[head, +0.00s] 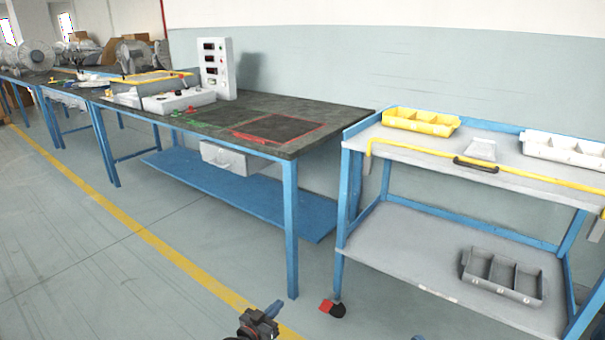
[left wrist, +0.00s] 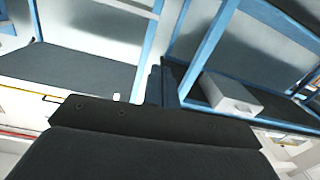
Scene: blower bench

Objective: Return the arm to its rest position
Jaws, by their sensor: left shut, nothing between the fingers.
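My left gripper (head: 271,310) shows at the bottom edge of the head view, low in front of the benches over the floor. Its bluish fingers are shut with nothing between them. In the left wrist view the fingers of this gripper (left wrist: 155,86) stand up close together beyond its broad dark body. They hold nothing and look clear of the furniture. Most of the left arm is out of the head view. A small bluish tip at the bottom edge of the head view, right of centre, may be my right gripper (head: 419,338); too little shows to tell its state.
A dark-topped blue bench (head: 215,118) with a drawer (head: 229,159) stands ahead. A trolley (head: 400,140) with a yellow bin (head: 420,121), white bin (head: 565,149) and grey bin (head: 502,276) stands right. Open floor (head: 80,270) with a yellow line lies left.

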